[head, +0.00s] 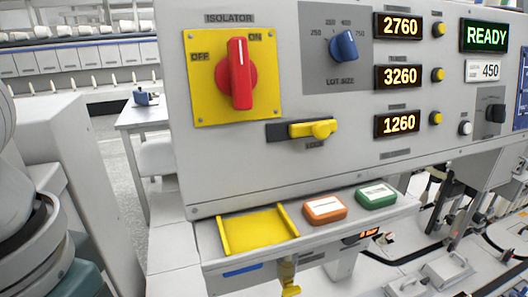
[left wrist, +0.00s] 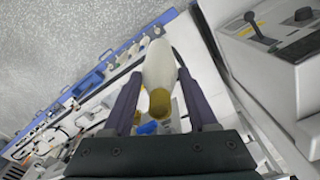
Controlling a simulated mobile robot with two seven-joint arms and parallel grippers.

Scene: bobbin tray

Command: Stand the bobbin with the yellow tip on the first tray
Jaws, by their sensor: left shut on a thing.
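The bobbin (left wrist: 159,65) shows in the left wrist view, a cream body with a yellow-brown tip pointing toward the camera. My left gripper (left wrist: 158,82) is shut on it, with one dark finger on each side. The bobbin lies along the fingers, clear of the surfaces behind it as far as I can tell. My left gripper and the bobbin are not in the head view, where only my left arm's links show at the left edge. I cannot make out which thing is the first tray. My right gripper is in neither view.
A grey control panel (head: 350,130) with a red isolator switch (head: 239,75) fills the head view. Below it, a ledge carries a shallow yellow holder (head: 253,235), an orange block (head: 325,208) and a green block (head: 376,196). A blue-edged rail (left wrist: 120,57) runs behind the bobbin.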

